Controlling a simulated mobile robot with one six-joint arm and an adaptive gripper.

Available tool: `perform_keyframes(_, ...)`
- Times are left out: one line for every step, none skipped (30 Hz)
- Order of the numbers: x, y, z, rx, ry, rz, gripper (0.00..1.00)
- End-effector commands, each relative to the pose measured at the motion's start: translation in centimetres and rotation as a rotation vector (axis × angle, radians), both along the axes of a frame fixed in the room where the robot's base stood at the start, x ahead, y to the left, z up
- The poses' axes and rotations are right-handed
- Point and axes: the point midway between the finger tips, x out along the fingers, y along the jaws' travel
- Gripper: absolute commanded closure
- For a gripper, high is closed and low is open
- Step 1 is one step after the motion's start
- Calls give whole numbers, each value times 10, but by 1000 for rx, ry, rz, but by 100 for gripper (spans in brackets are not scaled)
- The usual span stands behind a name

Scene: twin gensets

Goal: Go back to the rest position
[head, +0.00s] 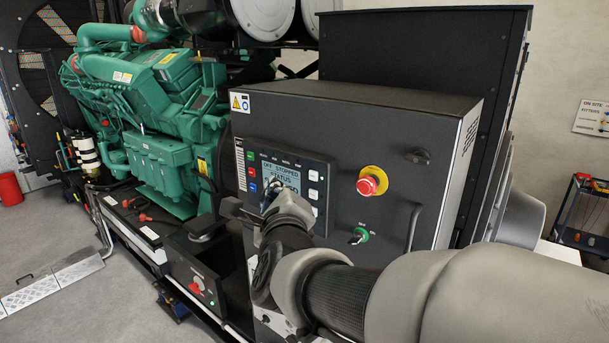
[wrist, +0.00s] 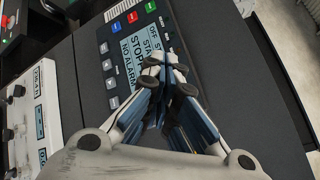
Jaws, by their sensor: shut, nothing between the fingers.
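My gripper (wrist: 165,68) is shut with its fingertips together and nothing between them. In the wrist view it stands in front of the control panel (wrist: 110,62), overlapping part of its screen. In the head view my gripper (head: 268,190) is in front of the same control panel (head: 243,165) on the dark cabinet (head: 345,115). My arm reaches in from the lower right. The screen shows "STOPPED". I cannot tell whether the fingertips touch the panel.
A green engine (head: 155,120) stands left. A black box with a red switch (head: 197,284) sits low beside my arm. Grey floor is open at left.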

Motion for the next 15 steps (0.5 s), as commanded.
perform_keyframes(-2,-2,-5,-21,4,6,100)
perform_keyframes(-4,-4,-9,-46,10,16,100)
perform_keyframes(-7,-6,-19,-98,21,33,100)
perform_keyframes(-11,-10,-28,-147,31,51,100)
perform_keyframes(-16,-13,-39,-209,45,74,100)
perform_keyframes(-25,-18,-56,-308,65,111,100)
perform_keyframes(-33,-23,-72,-391,81,145,100)
perform_keyframes(-42,-29,-88,-482,97,181,100)
perform_keyframes(-56,-37,-111,-610,120,234,100)
perform_keyframes(-67,-44,-129,-706,138,278,100)
perform_keyframes(-80,-51,-147,-803,155,323,100)
perform_keyframes(-96,-61,-171,-930,178,386,100)
perform_keyframes(-109,-69,-189,-1020,195,434,100)
perform_keyframes(-122,-77,-206,-1108,212,482,100)
perform_keyframes(-140,-87,-228,-1218,233,549,100)
